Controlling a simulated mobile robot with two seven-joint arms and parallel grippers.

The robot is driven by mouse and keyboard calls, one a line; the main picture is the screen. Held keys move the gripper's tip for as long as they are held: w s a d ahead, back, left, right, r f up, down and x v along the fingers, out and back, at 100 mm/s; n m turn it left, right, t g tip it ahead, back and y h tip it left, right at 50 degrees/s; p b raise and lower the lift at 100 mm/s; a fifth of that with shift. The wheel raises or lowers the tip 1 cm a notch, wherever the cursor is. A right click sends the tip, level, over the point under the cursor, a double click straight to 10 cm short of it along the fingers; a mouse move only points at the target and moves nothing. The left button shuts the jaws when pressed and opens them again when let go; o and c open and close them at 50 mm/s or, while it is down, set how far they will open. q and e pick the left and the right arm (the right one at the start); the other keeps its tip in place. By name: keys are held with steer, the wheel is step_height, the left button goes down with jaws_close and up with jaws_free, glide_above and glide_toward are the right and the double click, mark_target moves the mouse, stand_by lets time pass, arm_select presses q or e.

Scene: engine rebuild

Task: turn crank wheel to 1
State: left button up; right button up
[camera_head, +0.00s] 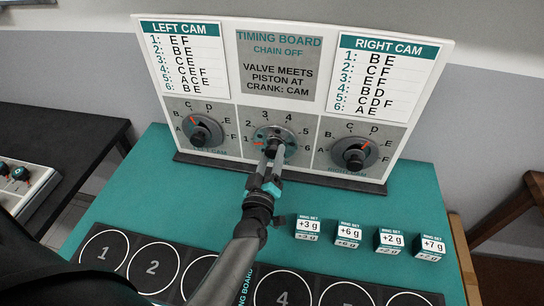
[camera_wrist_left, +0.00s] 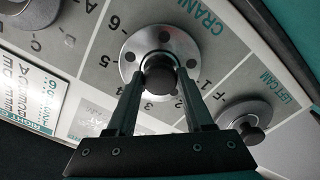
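The crank wheel (camera_head: 274,139) is a round grey metal disc with holes, low in the middle of the timing board. Numbers 1 to 6 run around it. A small red mark shows at its left side, close to the 1. My left gripper (camera_head: 271,158) reaches it from the front. In the left wrist view, the crank wheel (camera_wrist_left: 160,48) has a black knob (camera_wrist_left: 159,80) between the fingers of my left gripper (camera_wrist_left: 159,88), which appear closed against its sides. The fingers hide part of the dial. My right gripper is not in view.
The left cam dial (camera_head: 200,130) and right cam dial (camera_head: 355,153) flank the wheel closely. Several ring set boxes (camera_head: 348,232) stand on the teal table (camera_head: 190,205) to the right. A black mat (camera_head: 190,258) with numbered circles lies in front.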

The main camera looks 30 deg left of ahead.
arm_select(q)
steer(key=o, duration=0.4)
steer(key=shift+o, duration=0.2)
steer(key=v, duration=1.5)
steer(key=shift+s, duration=0.15)
